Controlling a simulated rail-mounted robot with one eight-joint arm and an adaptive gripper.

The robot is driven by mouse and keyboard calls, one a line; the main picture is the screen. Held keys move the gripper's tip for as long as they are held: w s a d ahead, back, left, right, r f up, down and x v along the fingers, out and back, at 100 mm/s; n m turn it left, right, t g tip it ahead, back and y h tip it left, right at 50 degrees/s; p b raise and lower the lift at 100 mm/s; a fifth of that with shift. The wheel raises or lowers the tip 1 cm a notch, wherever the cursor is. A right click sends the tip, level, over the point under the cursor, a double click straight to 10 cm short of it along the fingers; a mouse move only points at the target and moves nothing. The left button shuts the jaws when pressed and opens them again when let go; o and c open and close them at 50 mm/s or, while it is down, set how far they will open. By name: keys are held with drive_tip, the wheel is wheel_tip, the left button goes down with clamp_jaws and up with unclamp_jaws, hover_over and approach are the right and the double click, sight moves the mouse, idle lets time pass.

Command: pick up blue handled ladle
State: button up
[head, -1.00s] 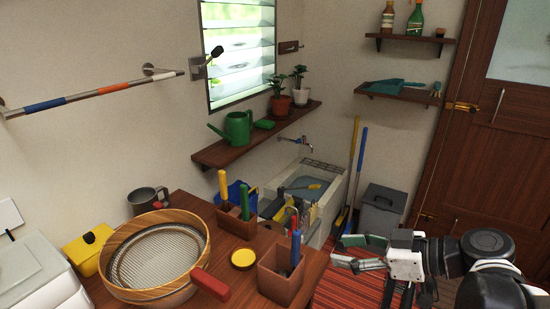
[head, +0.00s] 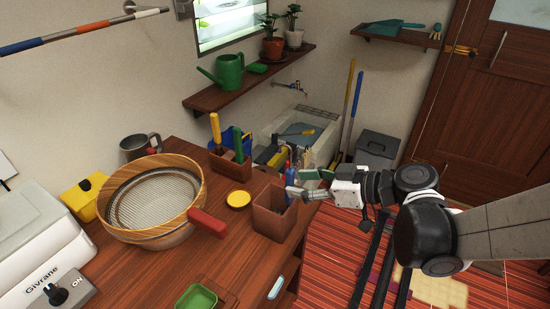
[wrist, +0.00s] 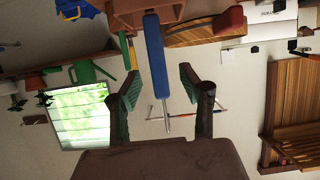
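A blue handle (head: 290,167) stands up from a brown open box (head: 268,222) at the right edge of the wooden table. In the wrist view the blue handle (wrist: 157,58) lies between my two green-padded fingers, with a gap on each side. My gripper (head: 298,186) is beside the handle, just above the box's right side; it shows open in the wrist view (wrist: 157,82). The ladle's lower part is hidden in the box.
A second brown box (head: 228,170) with yellow and green handles stands behind. A round wooden sieve (head: 125,225) with a red handle and a yellow lid (head: 238,198) are to the left. A sink (head: 322,128) lies beyond, with a shelf (head: 245,82) above it.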

sight(293, 183)
drive_tip(key=shift+x, duration=2.35)
drive_tip(key=shift+d, duration=0.1)
clamp_jaws()
